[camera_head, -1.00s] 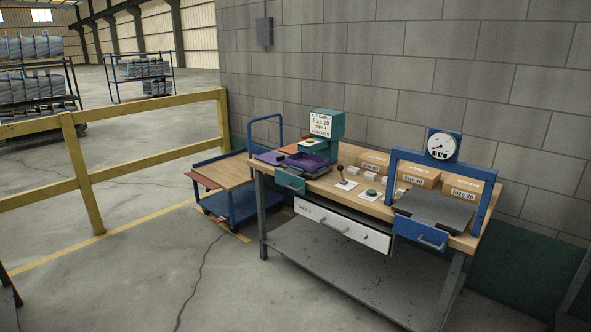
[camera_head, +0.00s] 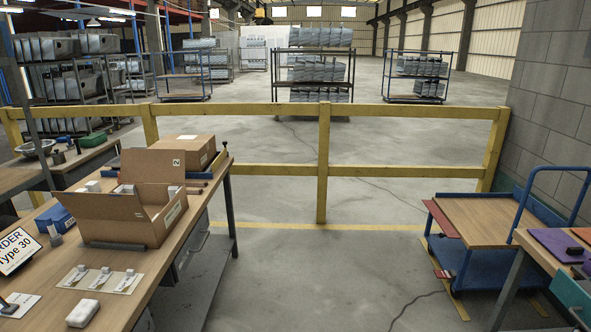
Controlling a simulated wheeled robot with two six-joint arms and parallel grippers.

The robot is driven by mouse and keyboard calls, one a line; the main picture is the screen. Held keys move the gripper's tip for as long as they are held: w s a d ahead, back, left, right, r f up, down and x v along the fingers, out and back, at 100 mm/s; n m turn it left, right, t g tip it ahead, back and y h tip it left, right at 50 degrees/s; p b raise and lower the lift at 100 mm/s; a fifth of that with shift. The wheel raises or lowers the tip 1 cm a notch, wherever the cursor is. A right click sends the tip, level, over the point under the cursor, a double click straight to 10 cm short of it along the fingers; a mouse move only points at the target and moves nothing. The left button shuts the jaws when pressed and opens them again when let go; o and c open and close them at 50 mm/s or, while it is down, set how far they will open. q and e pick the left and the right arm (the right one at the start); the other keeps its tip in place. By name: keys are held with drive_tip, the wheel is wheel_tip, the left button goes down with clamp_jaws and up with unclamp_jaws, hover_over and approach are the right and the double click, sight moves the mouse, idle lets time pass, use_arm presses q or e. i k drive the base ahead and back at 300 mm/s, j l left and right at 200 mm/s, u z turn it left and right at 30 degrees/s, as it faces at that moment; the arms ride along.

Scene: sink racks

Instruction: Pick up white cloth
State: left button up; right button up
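A small white folded item (camera_head: 83,313), which looks like the white cloth, lies on the wooden top of the left workbench (camera_head: 150,262), near its front edge at the bottom left. It lies flat, apart from the white cards beside it. Neither of my grippers is in view.
An open cardboard box (camera_head: 125,218) and a closed one (camera_head: 186,149) stand on the left bench. Cards with small white parts (camera_head: 100,279) and a sign (camera_head: 15,250) are near the cloth. A blue cart (camera_head: 480,225) stands right. A yellow railing (camera_head: 323,170) crosses behind open floor.

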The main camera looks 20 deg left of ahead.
sight(80, 316)
drive_tip(key=i+u, duration=0.7)
drive_tip(key=u, duration=0.15)
drive_tip(key=i+l+u, duration=0.1)
drive_tip(key=i+u, duration=0.35)
drive_tip(key=i+l+u, duration=0.2)
drive_tip(key=u, duration=0.25)
